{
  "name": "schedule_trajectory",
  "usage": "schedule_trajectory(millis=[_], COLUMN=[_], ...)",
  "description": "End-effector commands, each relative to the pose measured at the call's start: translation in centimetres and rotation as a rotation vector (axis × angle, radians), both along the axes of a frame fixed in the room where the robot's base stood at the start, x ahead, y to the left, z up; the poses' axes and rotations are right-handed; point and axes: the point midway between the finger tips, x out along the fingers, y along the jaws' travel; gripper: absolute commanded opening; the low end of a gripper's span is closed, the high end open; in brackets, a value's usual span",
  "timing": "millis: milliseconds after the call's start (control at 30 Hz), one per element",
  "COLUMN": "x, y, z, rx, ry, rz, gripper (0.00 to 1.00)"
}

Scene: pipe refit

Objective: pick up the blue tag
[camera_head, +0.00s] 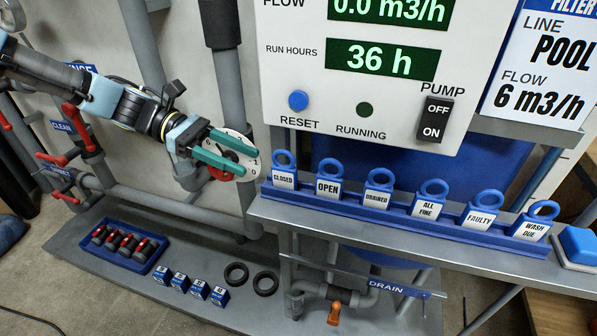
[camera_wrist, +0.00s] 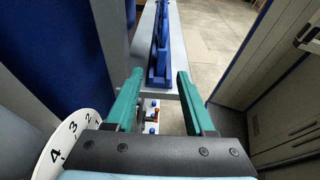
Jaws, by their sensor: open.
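Several blue ring-topped tags stand in a row in a blue rack (camera_head: 400,216) on the grey shelf. Their white labels read CLOSED (camera_head: 284,180), OPEN (camera_head: 328,187), DRAINED (camera_head: 376,199), ALL FINE (camera_head: 428,208), FAULTY (camera_head: 480,218) and WASH DUE (camera_head: 530,231). All are blue, so the picture does not single one out. My gripper (camera_head: 250,164) is open and empty, left of the CLOSED tag and in front of the numbered dial. In the wrist view, the blue rack (camera_wrist: 158,78) runs away from my gripper (camera_wrist: 160,74), seen end-on between the fingertips.
A white dial (camera_head: 238,140) is close behind my fingers, and the control panel (camera_head: 300,60) hangs above the shelf. A blue box (camera_head: 578,243) is at the shelf's right end. Below, a blue tray (camera_head: 124,246), small blue blocks (camera_head: 199,289) and black rings (camera_head: 266,283) lie on the ledge.

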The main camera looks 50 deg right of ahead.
Motion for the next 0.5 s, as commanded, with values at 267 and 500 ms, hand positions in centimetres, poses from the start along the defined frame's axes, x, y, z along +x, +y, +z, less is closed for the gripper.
schedule_trajectory(millis=[267, 500], x=[-3.5, -5.6], y=[-1.1, -1.7], z=[-1.0, -1.0], rx=[0.0, 0.001], ry=[-0.001, 0.0], rz=[-0.002, -0.004], gripper=[0.54, 0.54])
